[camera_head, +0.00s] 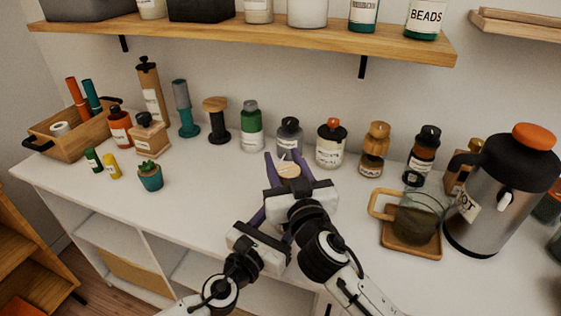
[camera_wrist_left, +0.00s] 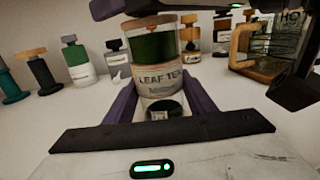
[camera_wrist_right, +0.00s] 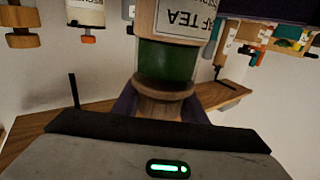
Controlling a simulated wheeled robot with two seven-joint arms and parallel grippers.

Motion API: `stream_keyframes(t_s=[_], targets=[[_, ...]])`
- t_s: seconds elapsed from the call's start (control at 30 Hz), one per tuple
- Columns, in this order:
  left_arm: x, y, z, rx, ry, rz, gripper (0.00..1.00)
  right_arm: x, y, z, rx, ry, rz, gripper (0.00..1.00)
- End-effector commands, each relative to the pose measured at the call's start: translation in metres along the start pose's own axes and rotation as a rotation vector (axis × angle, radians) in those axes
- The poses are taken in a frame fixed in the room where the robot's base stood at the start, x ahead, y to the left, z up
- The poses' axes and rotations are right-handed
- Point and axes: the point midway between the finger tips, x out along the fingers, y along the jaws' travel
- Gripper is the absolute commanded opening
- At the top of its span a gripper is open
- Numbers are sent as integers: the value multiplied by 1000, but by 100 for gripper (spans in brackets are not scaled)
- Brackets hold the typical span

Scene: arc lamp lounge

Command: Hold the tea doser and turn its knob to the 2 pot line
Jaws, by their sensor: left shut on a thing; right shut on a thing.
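The tea doser (camera_wrist_left: 157,78) is a clear cylinder with a "LEAF TEA" label, green contents and wooden parts. It stands upright in the left wrist view. My left gripper (camera_wrist_left: 155,105) is shut on its lower body, one purple finger at each side. My right gripper (camera_head: 289,172) is shut on the wooden knob (camera_wrist_right: 165,94) at its top, seen upside down in the right wrist view. In the head view only a wooden disc of the doser (camera_head: 289,169) shows between the purple fingers; the grippers hide the rest. The dose lines and pointer cannot be read.
Several bottles and grinders line the back of the white counter (camera_head: 205,205). A glass mug (camera_head: 415,218) on a wooden coaster and a steel pot (camera_head: 500,195) stand to the right. A wooden tray (camera_head: 70,142) and a small plant (camera_head: 150,176) are at left. A shelf (camera_head: 250,33) hangs above.

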Motion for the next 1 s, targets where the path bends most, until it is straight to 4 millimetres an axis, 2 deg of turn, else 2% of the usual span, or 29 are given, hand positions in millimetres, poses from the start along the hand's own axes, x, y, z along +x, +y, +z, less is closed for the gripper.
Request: stream_keyframes(t_s=[0.03, 0.3, 0.83, 0.87, 0.93, 1.0], targets=[[-2, -3, -4, 5, 7, -6, 16, 1, 0, -5, 7, 8, 24, 16], [-2, -3, -4, 4, 7, -6, 16, 0, 6, -4, 1, 6, 115, 16], [-2, -2, -4, 3, 7, -4, 16, 0, 8, -3, -4, 5, 136, 16], [-2, -2, -4, 2, 7, -4, 16, 0, 8, -3, -4, 5, 136, 43], [-2, -2, -4, 2, 7, -4, 16, 0, 8, -2, -4, 3, 135, 55], [-2, -2, -4, 1, 7, -3, 16, 0, 7, -2, -4, 2, 134, 57]])
